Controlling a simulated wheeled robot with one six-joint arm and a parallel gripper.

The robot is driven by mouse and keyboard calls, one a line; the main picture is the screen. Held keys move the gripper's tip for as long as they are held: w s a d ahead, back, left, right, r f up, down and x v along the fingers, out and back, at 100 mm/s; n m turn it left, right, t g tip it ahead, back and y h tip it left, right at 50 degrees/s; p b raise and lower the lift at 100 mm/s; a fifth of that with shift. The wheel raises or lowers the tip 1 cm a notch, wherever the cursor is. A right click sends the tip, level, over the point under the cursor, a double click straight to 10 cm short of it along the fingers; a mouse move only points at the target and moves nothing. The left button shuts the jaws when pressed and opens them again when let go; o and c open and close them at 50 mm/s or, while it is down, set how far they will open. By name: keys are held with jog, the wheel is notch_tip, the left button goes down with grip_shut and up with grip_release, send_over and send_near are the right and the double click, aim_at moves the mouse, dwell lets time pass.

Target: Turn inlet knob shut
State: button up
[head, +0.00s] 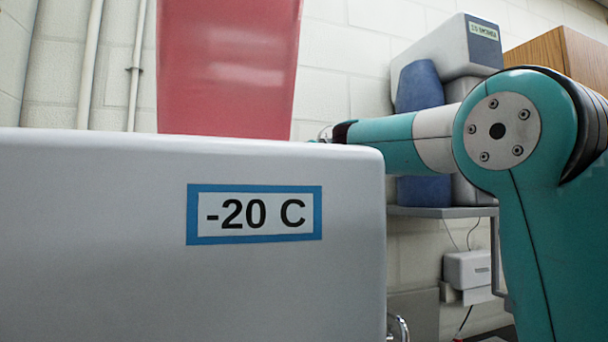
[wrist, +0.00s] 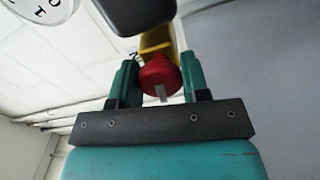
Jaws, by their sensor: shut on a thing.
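The red knob (wrist: 157,74) sits between the two teal fingers of my gripper (wrist: 158,82) in the wrist view. My gripper is shut on it. A pale mark shows on the knob's lower edge, pointing down in the picture. A yellow part (wrist: 155,42) lies directly behind the knob. In the head view the knob and my fingers are hidden behind the white cabinet; my teal arm reaches in from the right. I cannot tell from the mark how far the knob is turned.
A white cabinet labelled -20 C (head: 120,220) fills the head view's lower left. A large red panel or container (head: 228,65) is behind it. A shelf (head: 440,212) holds grey and blue boxes. In the wrist view a dark block (wrist: 135,14) is close above the knob, and pipes run at left.

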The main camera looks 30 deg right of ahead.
jog(key=m+b, duration=0.2)
jog(key=m, duration=0.1)
jog(key=shift+f+m+b, duration=0.2)
jog(key=shift+m+b, duration=0.1)
jog(key=m+b, duration=0.2)
jog(key=m, duration=0.2)
jog(key=shift+m, duration=0.3)
jog(key=m+b, duration=0.2)
jog(key=m, duration=0.2)
jog(key=shift+r+m+b, duration=0.1)
jog(key=shift+m+b, duration=0.45)
jog(key=shift+m, duration=1.25)
jog(key=o, duration=0.9)
jog(key=shift+r, duration=0.1)
